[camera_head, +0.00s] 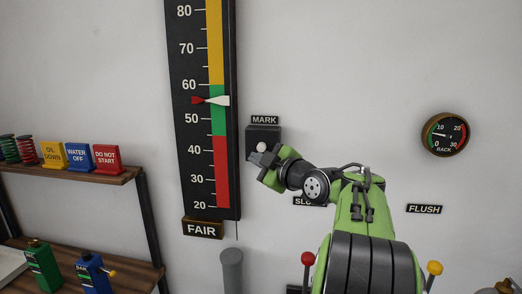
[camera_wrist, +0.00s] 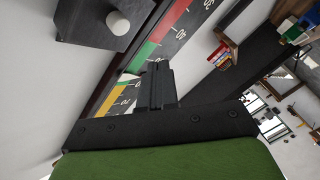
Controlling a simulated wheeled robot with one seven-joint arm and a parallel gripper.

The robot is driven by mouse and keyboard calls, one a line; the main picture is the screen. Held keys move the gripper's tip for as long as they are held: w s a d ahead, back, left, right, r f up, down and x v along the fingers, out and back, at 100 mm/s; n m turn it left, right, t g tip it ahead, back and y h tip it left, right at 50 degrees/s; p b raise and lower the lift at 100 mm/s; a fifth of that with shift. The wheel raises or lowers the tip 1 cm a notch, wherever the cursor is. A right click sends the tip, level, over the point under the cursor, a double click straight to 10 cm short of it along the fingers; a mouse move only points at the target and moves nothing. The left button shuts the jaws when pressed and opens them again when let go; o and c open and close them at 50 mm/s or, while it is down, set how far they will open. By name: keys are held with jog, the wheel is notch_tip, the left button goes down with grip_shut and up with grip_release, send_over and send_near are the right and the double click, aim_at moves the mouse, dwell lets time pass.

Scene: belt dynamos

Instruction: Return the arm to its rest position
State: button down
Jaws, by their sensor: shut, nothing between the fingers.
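My gripper (camera_head: 262,160) is at the wall in front of the dark box (camera_head: 263,133) labelled MARK, close to its round white knob (camera_head: 262,147). My green arm reaches out from the bottom right of the head view toward it. In the wrist view the fingers of my gripper (camera_wrist: 158,70) are together with nothing between them. The white knob (camera_wrist: 118,22) and the dark box (camera_wrist: 85,18) are to the upper left there, with a visible gap from the fingers.
A tall gauge (camera_head: 188,110) hangs left of the box, its pointer in the green band. A shelf (camera_head: 80,178) holds signs and springs at left. A red-knobbed lever (camera_head: 308,259) and a yellow-knobbed lever (camera_head: 434,268) flank my arm. A round dial (camera_head: 444,134) is at right.

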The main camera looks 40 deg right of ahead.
dwell(0.4)
jog(key=s+a+f+m+g+y, duration=0.1)
jog(key=a+f+g, duration=0.15)
jog(key=a, duration=0.75)
jog(key=s+a+f+m+g+y, duration=0.15)
jog(key=a+f, duration=0.25)
jog(key=a, duration=0.6)
jog(key=s+a+f+m+g, duration=0.3)
jog(key=s+f, duration=0.4)
jog(key=s, duration=0.3)
jog(key=s+a+f+m+g, duration=0.3)
jog(key=s+a+f, duration=0.3)
jog(key=s, duration=0.5)
jog(key=shift+s+f+g, duration=0.3)
jog(key=shift+f+g, duration=0.4)
jog(key=shift+a+h, duration=0.1)
jog(key=shift+h, duration=0.15)
